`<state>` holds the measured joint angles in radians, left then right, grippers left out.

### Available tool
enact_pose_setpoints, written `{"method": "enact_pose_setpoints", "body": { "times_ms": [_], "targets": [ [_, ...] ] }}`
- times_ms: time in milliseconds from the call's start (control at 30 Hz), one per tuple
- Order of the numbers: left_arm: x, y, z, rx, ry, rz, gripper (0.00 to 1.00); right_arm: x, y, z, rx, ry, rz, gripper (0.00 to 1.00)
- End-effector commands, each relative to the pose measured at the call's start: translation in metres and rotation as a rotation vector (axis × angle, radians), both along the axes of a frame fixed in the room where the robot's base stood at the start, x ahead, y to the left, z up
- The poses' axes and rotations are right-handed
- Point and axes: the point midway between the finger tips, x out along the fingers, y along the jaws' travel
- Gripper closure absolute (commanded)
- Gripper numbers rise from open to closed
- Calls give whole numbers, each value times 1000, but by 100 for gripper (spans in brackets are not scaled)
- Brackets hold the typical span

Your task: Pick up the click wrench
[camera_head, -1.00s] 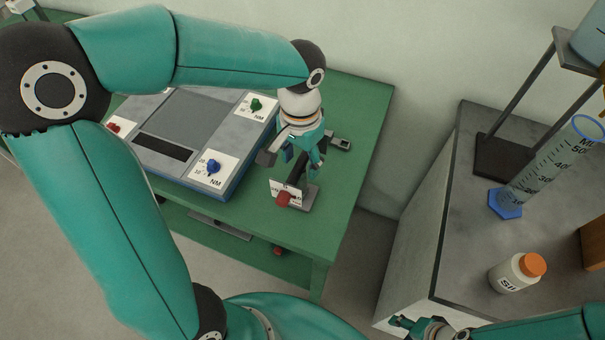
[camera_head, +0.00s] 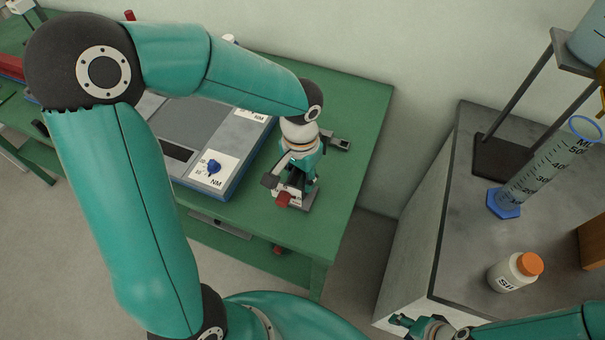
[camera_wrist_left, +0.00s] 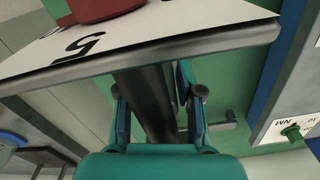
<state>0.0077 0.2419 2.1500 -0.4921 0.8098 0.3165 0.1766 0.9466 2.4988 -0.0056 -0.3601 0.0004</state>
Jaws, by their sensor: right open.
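I cannot make out the click wrench with certainty. A small fixture with a red knob (camera_head: 283,198) stands at the front right of the green table, partly hidden by my left gripper (camera_head: 299,180). In the left wrist view its white plate (camera_wrist_left: 130,38) marked "5" and red knob (camera_wrist_left: 100,8) are close. A dark post (camera_wrist_left: 152,100) runs below the plate, between the spread fingers of my left gripper (camera_wrist_left: 160,108); contact cannot be told. A dark grey slotted piece (camera_head: 339,143) lies just behind the gripper. My right gripper (camera_head: 402,321) is open, low at the right.
A grey and blue panel box (camera_head: 225,152) with a blue knob (camera_head: 213,166) lies left of the gripper on the green table (camera_head: 362,108). The grey bench (camera_head: 450,200) at right holds a measuring cylinder (camera_head: 535,170) and an orange-capped bottle (camera_head: 515,272). A gap separates table and bench.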

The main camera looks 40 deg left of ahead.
Motion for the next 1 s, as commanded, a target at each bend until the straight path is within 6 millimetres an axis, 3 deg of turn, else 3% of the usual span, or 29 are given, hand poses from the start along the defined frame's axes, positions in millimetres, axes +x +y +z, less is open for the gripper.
{"method": "enact_pose_setpoints", "body": {
  "times_ms": [33, 167, 200, 733, 1000],
  "targets": [
    [0, 0, 0, 0, 0, 0, 77, 0, 0, 0, 0, 0, 0, 50],
    [0, 0, 0, 0, 0, 0, 99, 0, 0, 0, 0, 0, 0, 50],
    [0, 0, 0, 0, 0, 1, 100, 0, 0, 0, 0, 0, 0, 50],
    [1, 1, 3, 0, -3, 2, 100, 0, 0, 0, 0, 0, 0, 50],
    [1, 1, 24, 1, -7, 2, 100, 0, 0, 1, 0, 0, 0, 50]
  ]
}}
